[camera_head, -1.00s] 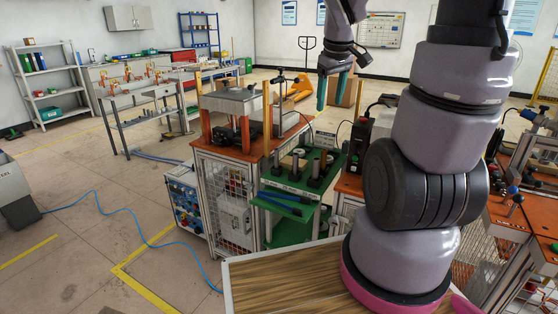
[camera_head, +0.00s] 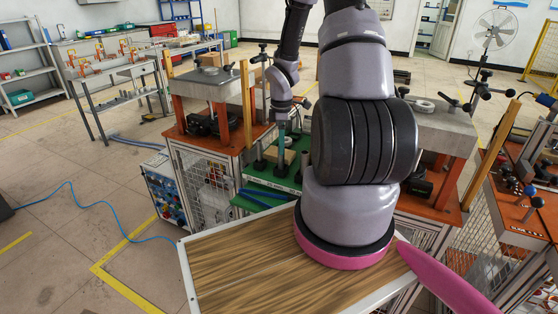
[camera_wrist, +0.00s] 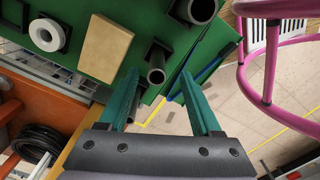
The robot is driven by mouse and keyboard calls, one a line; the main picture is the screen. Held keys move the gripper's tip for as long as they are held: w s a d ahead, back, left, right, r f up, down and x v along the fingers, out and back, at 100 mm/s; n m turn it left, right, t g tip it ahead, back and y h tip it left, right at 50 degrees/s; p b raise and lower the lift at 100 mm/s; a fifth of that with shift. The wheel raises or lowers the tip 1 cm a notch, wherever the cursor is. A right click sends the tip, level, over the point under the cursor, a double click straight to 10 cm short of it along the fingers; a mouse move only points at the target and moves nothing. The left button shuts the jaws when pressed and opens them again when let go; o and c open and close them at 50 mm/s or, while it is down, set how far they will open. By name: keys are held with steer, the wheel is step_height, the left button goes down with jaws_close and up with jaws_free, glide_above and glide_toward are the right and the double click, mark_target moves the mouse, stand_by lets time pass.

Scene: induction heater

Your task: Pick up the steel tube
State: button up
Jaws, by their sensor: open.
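Several grey, hollow steel tubes stand on a green stand (camera_head: 262,180). In the wrist view, one steel tube (camera_wrist: 156,75) shows its open end between my teal fingertips. A second tube (camera_wrist: 197,10) stands farther off at the top. I cannot tell which tube the task means. My gripper (camera_wrist: 158,78) is open and empty, with one finger on each side of the nearer tube in the picture; whether they reach its height is unclear. In the head view, my gripper (camera_head: 281,136) points down over the stand, and my arm hides part of the stand's right side.
A white ring (camera_wrist: 48,35) and a tan block (camera_wrist: 105,48) lie on the green surface. Blue-handled tools (camera_head: 255,198) lie at the stand's front. Orange-topped benches with posts (camera_head: 215,148) flank the stand. A wooden-topped table (camera_head: 240,265) is in front.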

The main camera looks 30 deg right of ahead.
mark_target(281, 158)
steer(key=f, duration=0.7)
steer(key=shift+w, duration=0.25)
jaws_close()
